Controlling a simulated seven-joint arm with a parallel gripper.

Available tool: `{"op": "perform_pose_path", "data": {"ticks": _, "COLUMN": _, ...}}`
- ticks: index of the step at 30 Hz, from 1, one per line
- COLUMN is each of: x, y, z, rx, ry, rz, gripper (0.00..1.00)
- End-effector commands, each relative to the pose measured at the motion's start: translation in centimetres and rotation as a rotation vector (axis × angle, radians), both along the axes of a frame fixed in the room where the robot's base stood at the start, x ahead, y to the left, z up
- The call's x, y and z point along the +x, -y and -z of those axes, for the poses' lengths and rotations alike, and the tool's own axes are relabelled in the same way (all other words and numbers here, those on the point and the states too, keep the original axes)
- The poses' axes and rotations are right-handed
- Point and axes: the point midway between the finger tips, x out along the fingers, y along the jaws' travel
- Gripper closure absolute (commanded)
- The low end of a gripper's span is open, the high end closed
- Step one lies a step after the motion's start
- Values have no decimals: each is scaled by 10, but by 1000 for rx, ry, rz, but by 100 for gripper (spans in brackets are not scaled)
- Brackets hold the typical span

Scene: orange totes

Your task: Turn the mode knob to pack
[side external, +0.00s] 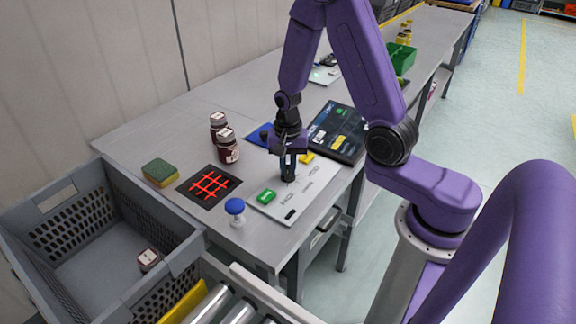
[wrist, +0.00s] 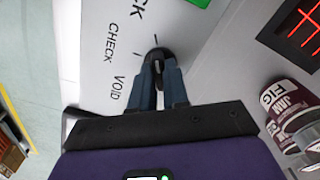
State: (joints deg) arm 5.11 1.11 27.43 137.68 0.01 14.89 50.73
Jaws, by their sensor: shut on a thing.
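The mode knob (side external: 288,178) is a small dark knob on a white panel (side external: 318,186) lying on the bench. In the wrist view the knob (wrist: 158,53) shows as a dark rounded top between my fingertips. My gripper (side external: 288,164) points down onto the panel and is shut on the knob; its blue-grey fingers also show in the wrist view (wrist: 159,70). Printed labels CHECK and VOID and tick marks lie left of the knob there. Another label ending in CK is cut off at the top. The knob's pointer direction cannot be told.
A green button (side external: 266,196) and a yellow one (side external: 307,157) sit on the panel. Nearby are jam jars (side external: 228,150), a blue-topped stamp-like thing (side external: 235,207), a red grid on a dark mat (side external: 209,186), a sponge (side external: 160,173) and a black case (side external: 350,128). A grey tote (side external: 185,252) stands in front.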

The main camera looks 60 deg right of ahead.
Motion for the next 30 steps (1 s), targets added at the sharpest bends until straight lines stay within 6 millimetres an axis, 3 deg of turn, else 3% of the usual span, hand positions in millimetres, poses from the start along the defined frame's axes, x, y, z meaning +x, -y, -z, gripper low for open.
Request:
{"op": "perform_pose_path", "data": {"ticks": 21, "x": 0, "y": 0, "z": 0, "rx": 1, "ry": -1, "rz": 72, "gripper": 100}}
{"op": "perform_pose_path", "data": {"ticks": 22, "x": 0, "y": 0, "z": 0, "rx": 1, "ry": -1, "rz": 72, "gripper": 75}}
{"op": "perform_pose_path", "data": {"ticks": 24, "x": 0, "y": 0, "z": 0, "rx": 0, "ry": 0, "rz": 71, "gripper": 60}}
{"op": "perform_pose_path", "data": {"ticks": 30, "x": 0, "y": 0, "z": 0, "rx": 0, "ry": 0, "rz": 69, "gripper": 60}}
